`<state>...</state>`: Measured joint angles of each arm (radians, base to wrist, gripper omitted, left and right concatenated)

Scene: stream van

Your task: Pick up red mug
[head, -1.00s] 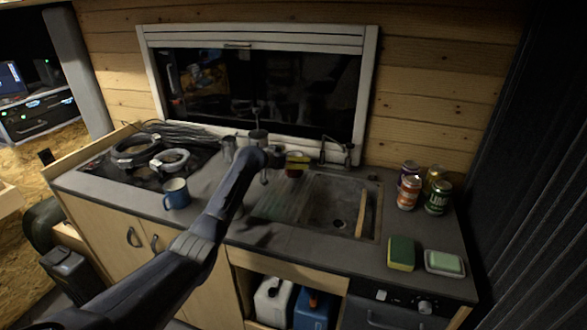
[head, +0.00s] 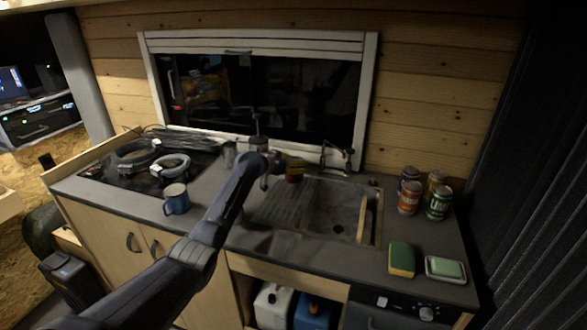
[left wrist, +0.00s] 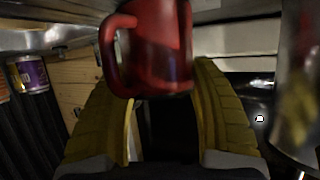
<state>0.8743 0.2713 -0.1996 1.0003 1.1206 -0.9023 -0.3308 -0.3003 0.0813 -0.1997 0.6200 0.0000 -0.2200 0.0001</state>
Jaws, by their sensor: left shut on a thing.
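The red mug (left wrist: 155,50) fills the upper middle of the left wrist view, with its handle to the left. It stands between the yellow fingers of my left gripper (left wrist: 163,98), which is shut on it. In the head view my left gripper (head: 294,167) is over the back left edge of the sink. Only a small red part of the mug (head: 293,178) shows there, below the fingers. I cannot tell whether the mug is clear of the surface. My right gripper is in neither view.
A blue mug (head: 176,201) stands on the counter left of my arm, near the stove (head: 150,165). The sink (head: 325,215) has a faucet (head: 338,158) behind it. Several cans (head: 410,198), a sponge (head: 401,260) and a soap dish (head: 445,280) are on the right.

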